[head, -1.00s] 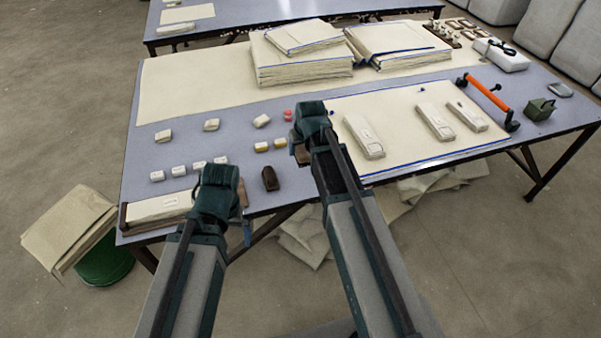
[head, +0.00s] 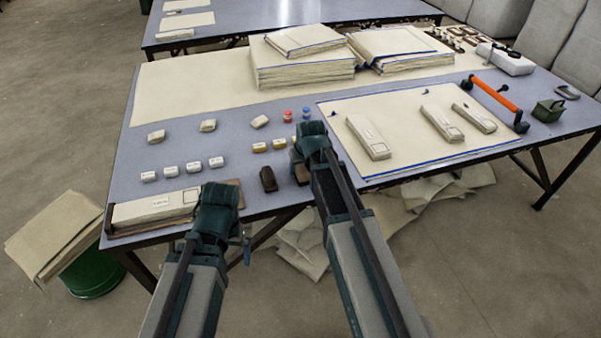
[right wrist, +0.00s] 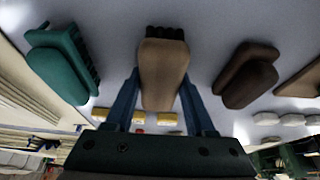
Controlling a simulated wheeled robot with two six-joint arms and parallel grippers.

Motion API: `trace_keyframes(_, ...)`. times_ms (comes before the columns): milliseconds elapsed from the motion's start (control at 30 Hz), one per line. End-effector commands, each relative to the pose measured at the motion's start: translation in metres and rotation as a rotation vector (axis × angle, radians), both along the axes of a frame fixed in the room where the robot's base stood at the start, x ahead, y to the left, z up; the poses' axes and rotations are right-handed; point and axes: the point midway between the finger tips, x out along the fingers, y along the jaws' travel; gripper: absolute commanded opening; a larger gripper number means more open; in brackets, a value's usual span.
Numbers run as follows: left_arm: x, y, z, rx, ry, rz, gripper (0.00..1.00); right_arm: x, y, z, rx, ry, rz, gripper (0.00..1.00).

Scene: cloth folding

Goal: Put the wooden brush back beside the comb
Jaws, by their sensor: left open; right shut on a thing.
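The wooden brush (right wrist: 163,72), light brown with dark bristles, is between the blue fingers of my right gripper (right wrist: 163,98), which is shut on it. In the head view the brush (head: 301,174) shows partly below my right wrist, near the table's front edge. I cannot tell whether it touches the table. A teal ridged piece (right wrist: 62,62), which looks like the comb, lies apart from it to the left in the right wrist view; my right arm hides it in the head view. My left gripper (head: 246,250) is open and empty at the table's front edge.
A dark brown brush-like block (right wrist: 248,75) lies on the other side of the wooden brush, also visible in the head view (head: 268,179). Yellow blocks (head: 260,147), small jars (head: 287,116) and white blocks (head: 193,168) stand behind. A cloth mat (head: 420,155) lies to the right.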

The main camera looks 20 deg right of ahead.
Motion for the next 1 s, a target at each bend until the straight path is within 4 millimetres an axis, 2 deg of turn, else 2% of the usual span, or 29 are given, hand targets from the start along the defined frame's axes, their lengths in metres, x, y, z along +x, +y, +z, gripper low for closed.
trace_keyframes(333,0.0,0.0,-0.004,0.0,0.0,0.0,1.0,0.0,0.0,-0.003,0.0,0.0,0.0,0.1)
trace_keyframes(367,0.0,0.0,-0.002,0.0,0.0,0.0,1.0,0.0,0.0,-0.002,0.0,0.0,0.0,0.6)
trace_keyframes(500,0.0,0.0,-0.001,0.0,0.0,0.0,1.0,0.0,0.0,-0.001,0.0,0.0,0.0,0.85)
trace_keyframes(833,0.0,0.0,0.0,0.0,0.0,0.0,1.0,0.0,0.0,0.0,0.0,0.0,0.0,0.85)
trace_keyframes(1000,0.0,0.0,0.007,0.0,0.0,0.0,1.0,-0.002,0.0,0.007,0.0,0.0,0.0,0.85)
